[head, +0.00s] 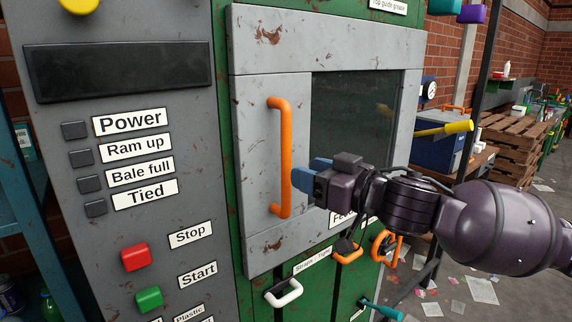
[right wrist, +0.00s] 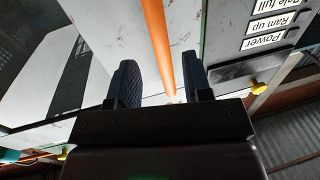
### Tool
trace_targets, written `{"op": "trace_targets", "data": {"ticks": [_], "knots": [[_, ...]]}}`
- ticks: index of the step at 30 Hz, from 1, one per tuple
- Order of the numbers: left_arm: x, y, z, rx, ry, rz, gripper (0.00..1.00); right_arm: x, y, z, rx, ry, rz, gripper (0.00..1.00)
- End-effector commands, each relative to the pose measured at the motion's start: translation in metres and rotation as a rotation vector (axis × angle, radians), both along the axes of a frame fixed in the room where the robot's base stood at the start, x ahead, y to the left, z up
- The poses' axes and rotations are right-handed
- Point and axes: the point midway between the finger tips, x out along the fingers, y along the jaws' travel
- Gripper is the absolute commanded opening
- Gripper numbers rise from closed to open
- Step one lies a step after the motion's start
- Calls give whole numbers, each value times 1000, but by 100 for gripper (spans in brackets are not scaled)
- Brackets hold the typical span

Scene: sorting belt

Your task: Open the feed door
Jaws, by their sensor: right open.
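The feed door (head: 255,130) is a grey, rust-marked panel with a dark window (head: 350,120), set in a green machine frame; it looks shut. Its orange vertical bar handle (head: 286,150) is on the left side of the door. My right gripper (head: 300,178) is at the lower half of the handle, coming from the right. In the right wrist view the orange handle (right wrist: 158,45) runs between the two open dark fingers (right wrist: 158,85), with gaps on both sides. I cannot tell whether a finger touches it. My left gripper is not in view.
A grey control panel with a red stop button (head: 135,257) and a green start button (head: 148,299) is left of the door. Wooden pallets (head: 515,140) stand at the right. Papers litter the floor.

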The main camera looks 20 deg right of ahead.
Motion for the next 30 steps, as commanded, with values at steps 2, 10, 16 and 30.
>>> {"op": "trace_targets", "data": {"ticks": [2,10,16,30], "knots": [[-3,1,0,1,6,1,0,9,6,2,0,-2,1,45],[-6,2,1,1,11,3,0,38,23,1,1,-1,0,45],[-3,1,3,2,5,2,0,49,30,0,0,0,0,45],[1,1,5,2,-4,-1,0,51,31,0,-1,-1,0,26]]}}
